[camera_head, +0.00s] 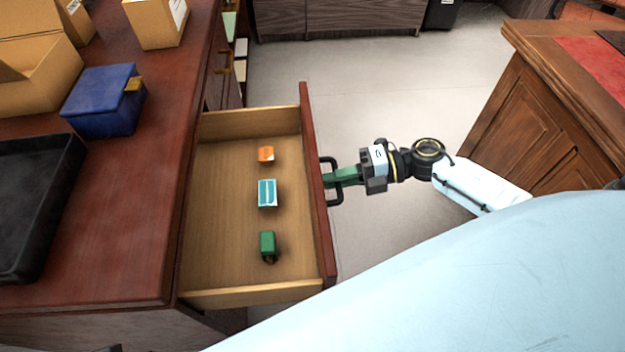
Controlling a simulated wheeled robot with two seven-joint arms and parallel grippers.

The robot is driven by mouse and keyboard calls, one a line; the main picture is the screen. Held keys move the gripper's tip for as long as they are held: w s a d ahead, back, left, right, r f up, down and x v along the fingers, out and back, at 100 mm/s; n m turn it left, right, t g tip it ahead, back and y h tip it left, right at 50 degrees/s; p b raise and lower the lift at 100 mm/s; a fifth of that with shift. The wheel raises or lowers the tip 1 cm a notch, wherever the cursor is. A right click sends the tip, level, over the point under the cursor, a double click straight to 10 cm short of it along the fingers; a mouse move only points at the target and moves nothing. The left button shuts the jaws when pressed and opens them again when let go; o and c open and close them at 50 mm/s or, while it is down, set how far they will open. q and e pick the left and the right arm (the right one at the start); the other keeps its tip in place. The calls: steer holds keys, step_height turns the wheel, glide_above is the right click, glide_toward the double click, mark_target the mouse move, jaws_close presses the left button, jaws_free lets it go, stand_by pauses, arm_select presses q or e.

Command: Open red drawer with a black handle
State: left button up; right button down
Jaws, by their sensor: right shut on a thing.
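The red drawer (319,190) is pulled well out to the right from under the dark red-brown desk top. Its pale wooden inside is visible. The black handle (333,199) is on its outer face. My right gripper (341,177) is shut on the handle from the right, its green fingers at the bar; they hide part of it. Inside the drawer lie a small orange item (266,154), a teal and white box (267,193) and a green item (267,243). My left gripper is not in view.
On the desk top stand a blue box (104,101), a black tray (35,205) and cardboard boxes (157,22). A wooden desk (545,120) with a red top stands at the right. Bare pale floor (400,90) lies between the two desks.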

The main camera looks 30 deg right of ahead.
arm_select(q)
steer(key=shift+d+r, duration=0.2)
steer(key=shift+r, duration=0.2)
arm_select(e)
steer(key=f+v, duration=0.1)
steer(key=v, duration=0.6)
steer(key=shift+s+d+f, duration=0.2)
steer(key=shift+d+f, duration=0.05)
steer(key=shift+d, duration=0.3)
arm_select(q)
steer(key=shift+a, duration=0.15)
arm_select(e)
steer(key=c, duration=1.5)
jaws_free()
